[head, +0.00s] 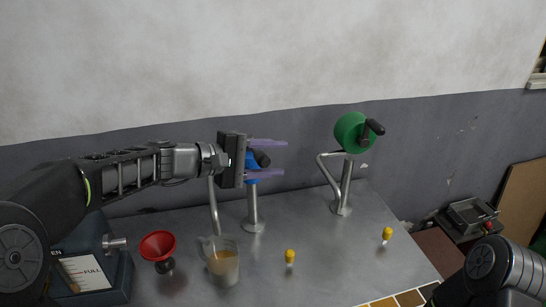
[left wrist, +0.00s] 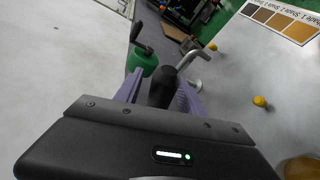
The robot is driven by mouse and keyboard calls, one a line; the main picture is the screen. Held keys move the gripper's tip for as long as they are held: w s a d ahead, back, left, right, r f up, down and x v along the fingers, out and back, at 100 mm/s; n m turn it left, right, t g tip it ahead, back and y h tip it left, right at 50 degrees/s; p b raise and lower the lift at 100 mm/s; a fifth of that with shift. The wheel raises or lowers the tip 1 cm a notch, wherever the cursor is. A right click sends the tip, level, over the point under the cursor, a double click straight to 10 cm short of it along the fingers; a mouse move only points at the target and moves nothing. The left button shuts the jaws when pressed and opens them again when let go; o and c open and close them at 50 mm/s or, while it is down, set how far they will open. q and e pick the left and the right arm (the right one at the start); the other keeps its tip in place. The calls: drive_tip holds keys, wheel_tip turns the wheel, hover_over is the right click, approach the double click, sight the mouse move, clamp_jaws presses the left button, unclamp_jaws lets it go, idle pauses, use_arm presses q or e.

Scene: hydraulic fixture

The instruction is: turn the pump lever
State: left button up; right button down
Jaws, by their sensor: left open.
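My left gripper (head: 284,158) reaches in from the left, with its two purple fingers apart. A blue wheel-like part (head: 252,168) with a black handle (head: 262,158) sits on a metal post behind and between the fingers. In the left wrist view the black handle (left wrist: 162,88) stands between the open fingers; I cannot tell whether they touch it. A green wheel (head: 349,132) with a black crank handle (head: 374,127) is on another post to the right. A bent metal rod (head: 328,172) stands by that post. My right gripper is out of view.
Small yellow-topped items (head: 290,256) (head: 387,234) and a shade chart (head: 408,299) lie to the right. The middle right is mostly clear.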

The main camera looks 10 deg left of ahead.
use_arm(q)
drive_tip(key=shift+c, duration=0.5)
clamp_jaws()
idle(0.8)
